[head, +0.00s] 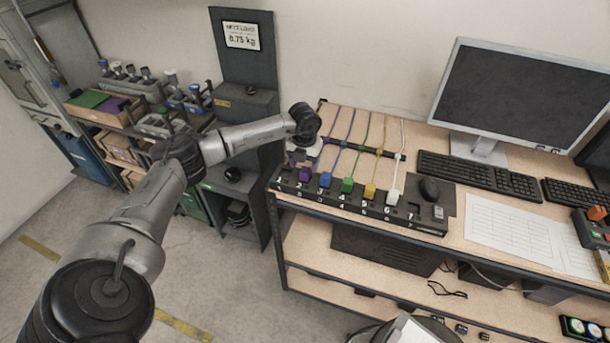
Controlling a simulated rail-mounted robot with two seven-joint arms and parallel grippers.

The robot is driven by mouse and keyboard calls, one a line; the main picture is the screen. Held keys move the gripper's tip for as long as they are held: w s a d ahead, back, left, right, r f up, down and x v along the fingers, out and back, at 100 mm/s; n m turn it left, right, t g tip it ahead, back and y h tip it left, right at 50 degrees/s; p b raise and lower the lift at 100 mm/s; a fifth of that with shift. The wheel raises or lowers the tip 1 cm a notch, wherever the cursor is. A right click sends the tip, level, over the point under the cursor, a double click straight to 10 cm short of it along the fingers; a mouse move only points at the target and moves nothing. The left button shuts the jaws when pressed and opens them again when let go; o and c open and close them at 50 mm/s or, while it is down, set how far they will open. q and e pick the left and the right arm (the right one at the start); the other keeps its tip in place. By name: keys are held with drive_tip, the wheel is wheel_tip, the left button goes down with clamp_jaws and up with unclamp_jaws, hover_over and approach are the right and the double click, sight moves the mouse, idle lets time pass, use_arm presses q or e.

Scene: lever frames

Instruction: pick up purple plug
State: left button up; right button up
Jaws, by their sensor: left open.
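The purple plug (305,174) stands in the black numbered socket strip (420,222) along the table's front edge, near the strip's left end. My left gripper (301,160) is open, pointing down just above and slightly behind the purple plug. The small view does not show whether the fingers touch it. The wrist hides part of the purple cord. To the right in the strip stand a blue plug (325,180), a green plug (347,185), a yellow plug (370,191) and a white plug (393,196). My right gripper is not in view.
Cords run from the plugs to a dark bar (396,155) behind. A mouse (429,189), keyboard (477,178) and monitor (520,95) stand to the right. Paper sheets (515,230) lie at right.

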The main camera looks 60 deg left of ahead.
sight(305, 169)
use_arm(q)
wheel_tip(305, 169, down, 4)
drive_tip(key=shift+w+f, duration=0.1)
drive_tip(key=shift+f, duration=0.15)
drive_tip(key=c, duration=1)
drive_tip(key=shift+r, duration=0.15)
